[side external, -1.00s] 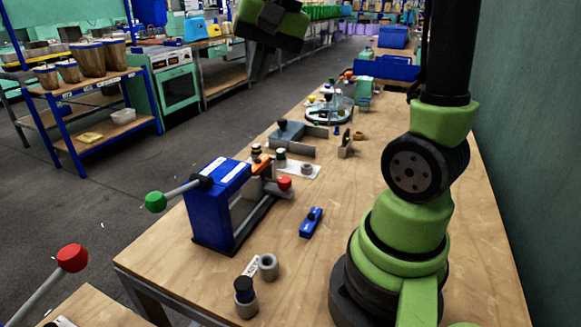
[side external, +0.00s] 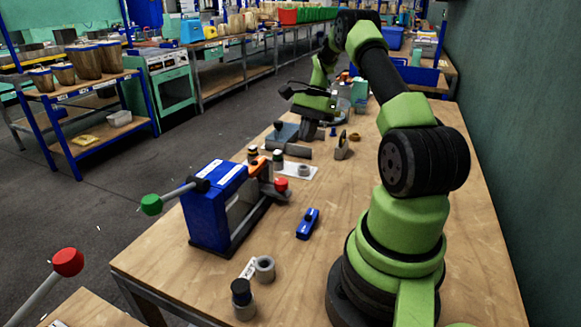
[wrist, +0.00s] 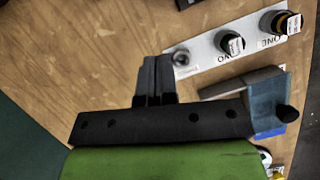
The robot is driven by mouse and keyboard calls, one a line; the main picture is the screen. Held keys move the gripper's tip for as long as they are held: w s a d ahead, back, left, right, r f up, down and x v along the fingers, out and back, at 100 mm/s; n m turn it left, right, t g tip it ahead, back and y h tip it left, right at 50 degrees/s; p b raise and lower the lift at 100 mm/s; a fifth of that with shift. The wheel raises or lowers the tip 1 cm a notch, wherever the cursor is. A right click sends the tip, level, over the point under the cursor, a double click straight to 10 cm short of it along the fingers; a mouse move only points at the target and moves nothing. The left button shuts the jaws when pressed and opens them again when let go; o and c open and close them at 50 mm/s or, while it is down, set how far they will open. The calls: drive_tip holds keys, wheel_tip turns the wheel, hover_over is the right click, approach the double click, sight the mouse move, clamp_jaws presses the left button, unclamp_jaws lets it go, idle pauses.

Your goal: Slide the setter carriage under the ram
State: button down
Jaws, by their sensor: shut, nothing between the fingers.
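The blue press (side external: 215,205) stands at the left of the table, with a lever ending in a green ball (side external: 151,204). What looks like the setter carriage, with a red knob (side external: 281,184), sits on the rail at the press's right, outside the blue frame. The ram is hidden by the frame. My gripper (side external: 308,132) is well behind the press, apart from the carriage. In the wrist view its fingers (wrist: 154,80) are shut and empty over bare wood. The carriage does not show in the wrist view.
A white labelled plate (wrist: 207,58) holds dark-topped pieces (wrist: 230,43). A blue block (side external: 308,223) and grey ring-shaped parts (side external: 264,268) lie nearer the front. A grey-blue fixture (side external: 283,133) stands behind the plate.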

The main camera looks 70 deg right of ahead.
drive_tip(key=x, duration=0.7)
drive_tip(key=shift+a+f, duration=0.15)
drive_tip(key=shift+f, duration=0.1)
drive_tip(key=shift+w+a+r, duration=0.1)
drive_tip(key=shift+w+a, duration=0.05)
drive_tip(key=shift+a, duration=0.4)
drive_tip(key=shift+w+a+r, duration=0.1)
drive_tip(key=shift+w+a, duration=0.1)
drive_tip(key=shift+a, duration=0.4)
drive_tip(key=shift+w+a, duration=0.2)
drive_tip(key=shift+a, duration=0.45)
